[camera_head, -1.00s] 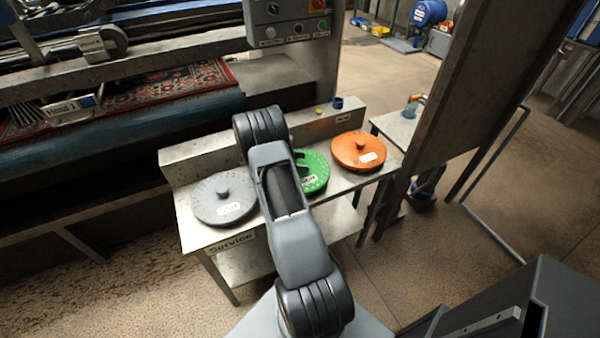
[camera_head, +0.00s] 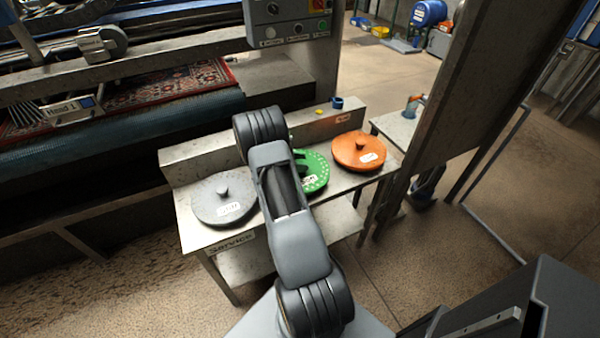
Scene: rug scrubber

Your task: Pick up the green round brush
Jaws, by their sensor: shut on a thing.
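The green round brush (camera_head: 316,172) is at the middle of the service table, between a grey round brush (camera_head: 223,198) on the left and an orange round brush (camera_head: 359,151) on the right. My arm covers its left part. A white label shows on its front edge. My gripper (camera_head: 301,158) is mostly hidden behind my arm; only a dark part shows at the top of the green brush. It is shut on the green brush. I cannot tell whether the brush touches the table top.
The metal service table (camera_head: 190,233) has a raised back ledge with a small blue cup (camera_head: 337,103) on it. A rug machine with a red patterned rug (camera_head: 170,83) stands behind left. A tall metal post (camera_head: 455,110) rises close on the right.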

